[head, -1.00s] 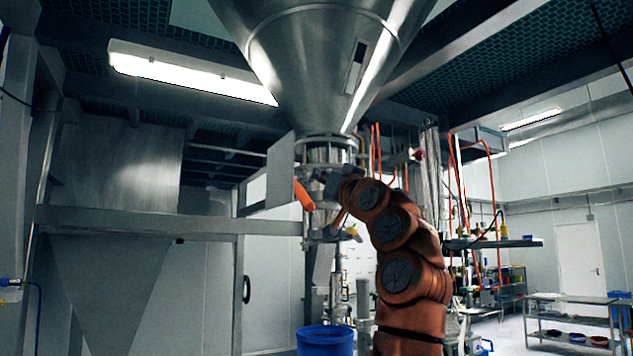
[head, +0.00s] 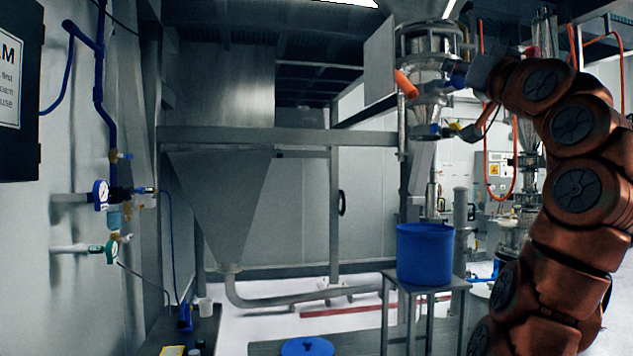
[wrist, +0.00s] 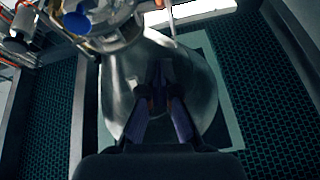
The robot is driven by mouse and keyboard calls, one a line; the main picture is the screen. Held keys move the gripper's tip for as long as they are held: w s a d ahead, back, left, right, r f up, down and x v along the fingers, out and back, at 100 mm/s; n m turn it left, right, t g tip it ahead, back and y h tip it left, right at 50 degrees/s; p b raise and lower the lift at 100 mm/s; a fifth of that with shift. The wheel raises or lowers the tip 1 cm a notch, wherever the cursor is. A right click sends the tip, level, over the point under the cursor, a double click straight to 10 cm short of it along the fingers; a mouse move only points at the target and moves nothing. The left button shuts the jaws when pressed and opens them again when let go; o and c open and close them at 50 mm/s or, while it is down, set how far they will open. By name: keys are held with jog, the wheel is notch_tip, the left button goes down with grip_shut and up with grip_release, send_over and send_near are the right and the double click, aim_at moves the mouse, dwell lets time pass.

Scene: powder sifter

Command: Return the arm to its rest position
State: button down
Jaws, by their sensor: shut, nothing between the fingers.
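My arm, with copper-coloured links, rises on the right of the head view and bends left at the top toward the sifter's metal outlet (head: 425,50). My gripper (wrist: 160,103) shows in the wrist view with its two dark fingers close together and nothing between them. In that view a steel hopper (wrist: 205,95) lies behind the fingers. In the head view the fingertips cannot be told apart from the fittings around the outlet.
A blue bin (head: 425,255) stands on a metal stand below the outlet. A horizontal steel beam (head: 280,136) and a tapered grey hopper (head: 218,205) are to the left. Blue pipes and a gauge (head: 101,194) are on the left wall. White floor shows between.

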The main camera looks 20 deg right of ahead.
jog(key=w+a+f+g+y, duration=0.55)
jog(key=w+a+f, duration=0.25)
jog(key=w+f, duration=0.45)
jog(key=a+f+n+g+y+p, duration=0.15)
jog(key=a+f+g, duration=0.55)
jog(key=a+f, duration=1)
jog(key=s+a+f+n+g+h, duration=0.1)
jog(key=s+a+f+g, duration=0.2)
jog(key=s+f, duration=0.6)
jog(key=s+a+f+g+h, duration=0.1)
jog(key=s+a+f+g, duration=0.3)
jog(key=f, duration=0.9)
jog(key=s+d+f+g+h, duration=0.1)
jog(key=s+f+g, duration=0.1)
jog(key=s+f, duration=0.6)
jog(key=s+d+f+g+h+p, duration=0.1)
jog(key=s+d+f+g, duration=0.1)
jog(key=s+f, duration=0.7)
jog(key=s+g, duration=0.1)
jog(key=s, duration=0.7)
jog(key=shift+d+n+h, duration=0.3)
jog(key=shift+n, duration=0.05)
